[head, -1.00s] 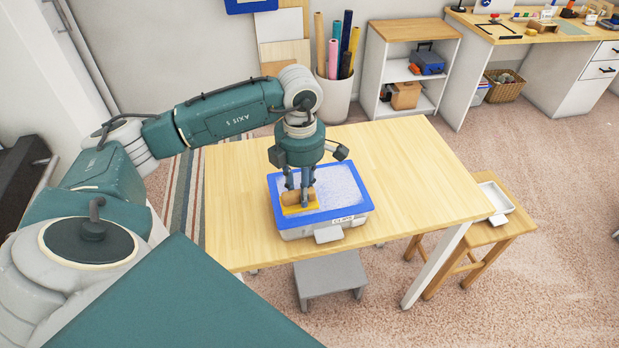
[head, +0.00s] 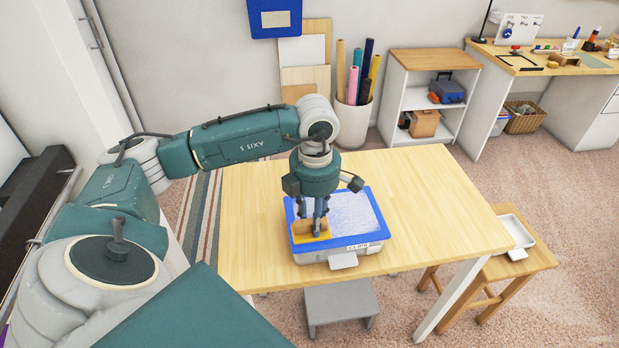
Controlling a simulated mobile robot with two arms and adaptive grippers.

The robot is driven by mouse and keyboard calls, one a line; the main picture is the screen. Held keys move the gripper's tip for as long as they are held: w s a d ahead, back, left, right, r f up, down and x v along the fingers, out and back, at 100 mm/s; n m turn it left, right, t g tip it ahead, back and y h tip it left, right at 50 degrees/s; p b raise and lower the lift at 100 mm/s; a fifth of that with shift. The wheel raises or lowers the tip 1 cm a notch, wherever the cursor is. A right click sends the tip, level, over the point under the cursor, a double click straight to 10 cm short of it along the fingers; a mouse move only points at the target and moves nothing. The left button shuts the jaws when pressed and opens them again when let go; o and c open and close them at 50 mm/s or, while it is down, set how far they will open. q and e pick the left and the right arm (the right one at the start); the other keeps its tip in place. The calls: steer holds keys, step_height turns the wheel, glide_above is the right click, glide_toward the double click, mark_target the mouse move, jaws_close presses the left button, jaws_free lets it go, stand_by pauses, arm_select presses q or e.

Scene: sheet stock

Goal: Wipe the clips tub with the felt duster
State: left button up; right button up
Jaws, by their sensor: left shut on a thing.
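The clips tub (head: 372,245) stands on the wooden table, with a blue rim, a pale speckled top and a label at the front reading "CLIPS". The felt duster (head: 312,238) has a wooden back and a yellow underside. It is at the front left part of the tub's top and appears to rest on it. My left gripper (head: 318,229) points down and is shut on the duster. Its fingers and wrist hide part of the duster and of the tub's far left rim. My right gripper is not in view.
The table (head: 440,205) is otherwise clear around the tub. A stool (head: 528,262) with a white tray (head: 515,228) stands at its right. A grey step (head: 342,303) is below the front edge. A bin of rolls (head: 353,118) and a shelf unit (head: 432,58) stand behind.

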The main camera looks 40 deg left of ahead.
arm_select(q)
steer(key=shift+w+d+b, duration=0.25)
steer(key=shift+w+d, duration=0.95)
steer(key=shift+w, duration=0.15)
steer(key=shift+w+d+b, duration=0.2)
steer(key=shift+w+d, duration=0.95)
steer(key=shift+w, duration=0.2)
steer(key=shift+w+d+b, duration=0.45)
steer(key=shift+w+d, duration=0.8)
steer(key=shift+w, duration=0.3)
steer(key=shift+w+d+b, duration=0.4)
steer(key=shift+w+d, duration=0.8)
steer(key=shift+w, duration=0.3)
steer(key=shift+w+a+f+b, duration=0.1)
steer(key=shift+w+a+b, duration=0.4)
steer(key=shift+w+a, duration=0.65)
steer(key=shift+a, duration=0.25)
steer(key=shift+w+a, duration=0.25)
steer(key=shift+a, duration=0.2)
